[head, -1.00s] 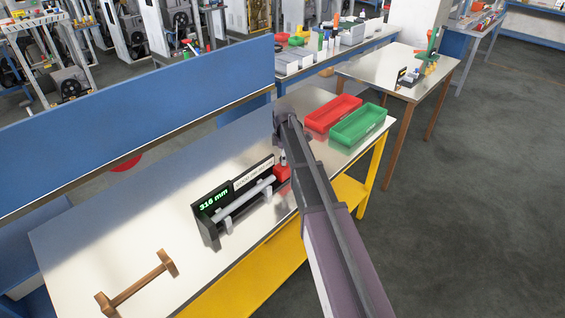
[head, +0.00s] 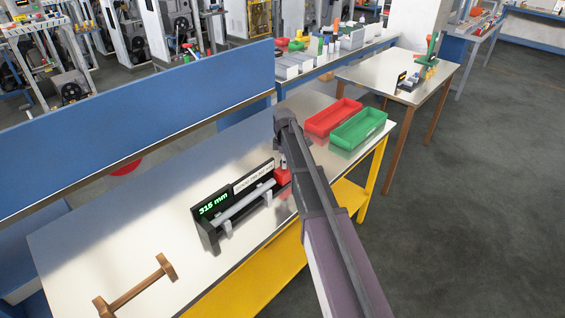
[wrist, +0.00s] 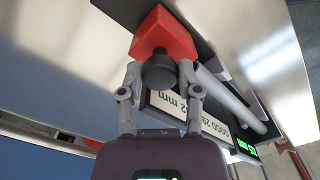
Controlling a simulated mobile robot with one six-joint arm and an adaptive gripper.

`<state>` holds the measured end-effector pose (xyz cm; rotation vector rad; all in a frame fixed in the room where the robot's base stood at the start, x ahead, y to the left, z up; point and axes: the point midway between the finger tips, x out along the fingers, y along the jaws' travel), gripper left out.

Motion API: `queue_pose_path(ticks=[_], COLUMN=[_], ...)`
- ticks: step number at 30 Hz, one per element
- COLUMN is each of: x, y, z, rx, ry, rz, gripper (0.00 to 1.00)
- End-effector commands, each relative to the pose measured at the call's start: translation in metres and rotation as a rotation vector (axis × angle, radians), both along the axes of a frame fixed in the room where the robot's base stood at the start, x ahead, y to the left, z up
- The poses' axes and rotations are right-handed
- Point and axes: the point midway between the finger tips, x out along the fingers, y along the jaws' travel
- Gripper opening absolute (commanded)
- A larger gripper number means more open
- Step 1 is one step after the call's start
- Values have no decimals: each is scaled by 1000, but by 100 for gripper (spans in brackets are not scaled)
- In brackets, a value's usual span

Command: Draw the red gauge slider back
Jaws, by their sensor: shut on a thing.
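The red gauge slider (head: 283,177) sits at the right end of the gauge on the bench, partly hidden by my arm in the head view. In the wrist view the red block (wrist: 166,34) shows at the top, with a dark round knob (wrist: 159,73) in front of it. My gripper (wrist: 160,76) has one finger on each side of this knob and is shut on it.
A grey rod (head: 245,201) lies on supports along the gauge's front. A red bin (head: 318,130) and a green bin (head: 346,141) stand at the bench's far right end. A brown wooden handle (head: 135,292) lies at the left. Bare bench top surrounds the gauge.

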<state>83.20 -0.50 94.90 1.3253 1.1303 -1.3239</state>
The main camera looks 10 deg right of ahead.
Motion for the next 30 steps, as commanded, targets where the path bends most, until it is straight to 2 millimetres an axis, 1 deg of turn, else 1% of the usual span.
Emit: queue_pose_path(ticks=[3,6,15,16,17,18,19,30], x=[11,17,18,18,18,18,18,17], y=[-14,-24,-27,-27,-27,-27,-26,-25], z=[0,0,0,0,0,0,0,0], rx=[-2,-3,-5,-6,-6,-5,-5,-2], ry=[1,1,0,0,-1,-1,0,0], rz=[-2,-2,-1,-2,-2,-1,-1,0], gripper=[0,0,0,50,59,71,78,78])
